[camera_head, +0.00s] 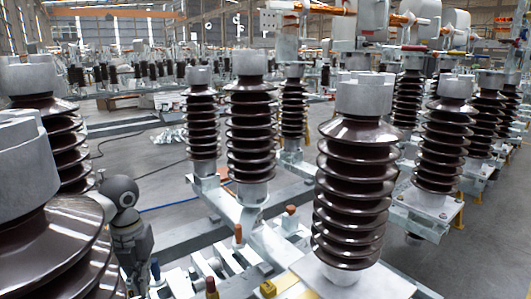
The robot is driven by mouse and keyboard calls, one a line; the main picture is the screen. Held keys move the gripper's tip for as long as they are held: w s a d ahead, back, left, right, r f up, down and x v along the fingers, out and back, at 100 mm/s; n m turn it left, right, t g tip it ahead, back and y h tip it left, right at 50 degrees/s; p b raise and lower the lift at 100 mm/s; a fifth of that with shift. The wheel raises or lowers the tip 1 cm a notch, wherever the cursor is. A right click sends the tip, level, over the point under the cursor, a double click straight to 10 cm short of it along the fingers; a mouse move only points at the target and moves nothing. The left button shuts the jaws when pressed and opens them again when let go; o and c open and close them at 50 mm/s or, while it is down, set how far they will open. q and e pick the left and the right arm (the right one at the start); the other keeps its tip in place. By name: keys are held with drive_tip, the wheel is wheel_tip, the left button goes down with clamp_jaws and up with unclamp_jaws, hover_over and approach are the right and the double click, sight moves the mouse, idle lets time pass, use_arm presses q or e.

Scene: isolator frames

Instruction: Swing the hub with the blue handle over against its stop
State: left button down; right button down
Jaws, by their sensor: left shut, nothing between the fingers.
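The blue handle (155,269) stands upright low on the left of the picture, by the grey metal parts of the frame base. Its hub is small here and largely hidden, so I cannot tell its position against the stop. My left gripper (141,282) points down just left of the blue handle, partly behind the big brown insulator (55,250) in front. It looks shut and empty. Whether it touches the handle I cannot tell. My right gripper is out of view.
Other handles stand along the base: a red one (211,286) and brown-orange ones (238,234) and (290,210). A yellow block (268,289) lies near a tall ribbed insulator (355,190). More insulators crowd the right. Open grey floor (140,170) shows behind the left arm.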

use_arm(q)
wheel_tip(320, 180, up, 9)
drive_tip(key=p, duration=0.6)
drive_tip(key=shift+p, duration=0.3)
